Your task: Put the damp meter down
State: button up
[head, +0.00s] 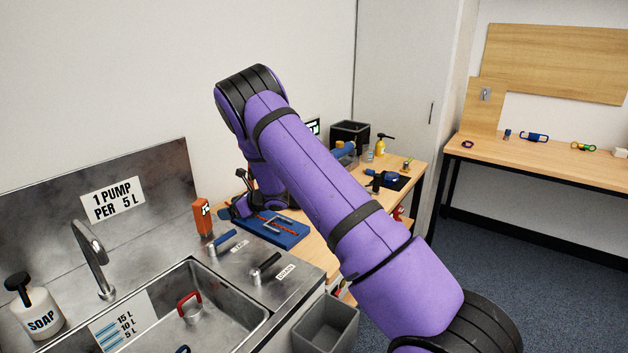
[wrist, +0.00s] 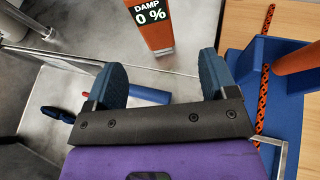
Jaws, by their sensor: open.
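The damp meter (head: 202,217) is orange with a dark display and stands upright on the steel sink counter, right of the tap. In the wrist view the damp meter (wrist: 152,28) shows "DAMP 0 %", and its upper end is cut off by the frame. My gripper (wrist: 162,72) is open, with two dark blue fingers and nothing between them. The meter is beyond the fingertips and apart from them. In the head view my arm partly hides the gripper, just right of the meter.
A blue board (head: 272,230) with an orange rope lies right of my gripper. Two labelled taps (head: 222,242) sit in front of the meter. The sink basin (head: 228,296) is nearer, with a red-handled item inside. A grey bin (head: 326,326) stands below the counter.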

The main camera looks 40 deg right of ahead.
jog(key=s+d+r+m+t+h, duration=0.1)
jog(key=s+d+r+m+h, duration=0.15)
jog(key=r+m, duration=0.6)
jog(key=s+d+r+m+t+h, duration=0.15)
jog(key=r+m+h, duration=0.3)
jog(key=r, duration=0.65)
jog(key=s+d+r+m+g+h, duration=0.1)
jog(key=s+d+r+m+h, duration=0.15)
jog(key=s+r+m, duration=0.85)
jog(key=s+a+r+m+g, duration=0.1)
jog(key=s+r+m+g, duration=0.3)
jog(key=s, duration=0.6)
jog(key=s+a+r+m, duration=0.1)
jog(key=s+m, duration=0.6)
jog(key=s, duration=0.2)
jog(key=s+a+f+m+g, duration=0.1)
jog(key=s+m, duration=0.3)
jog(key=s, duration=0.6)
jog(key=s+a+f+m+g+y, duration=0.1)
jog(key=s+a+m, duration=0.3)
jog(key=s, duration=0.6)
jog(key=shift+a+g, duration=0.15)
jog(key=shift+g, duration=0.3)
jog(key=shift+f, duration=0.1)
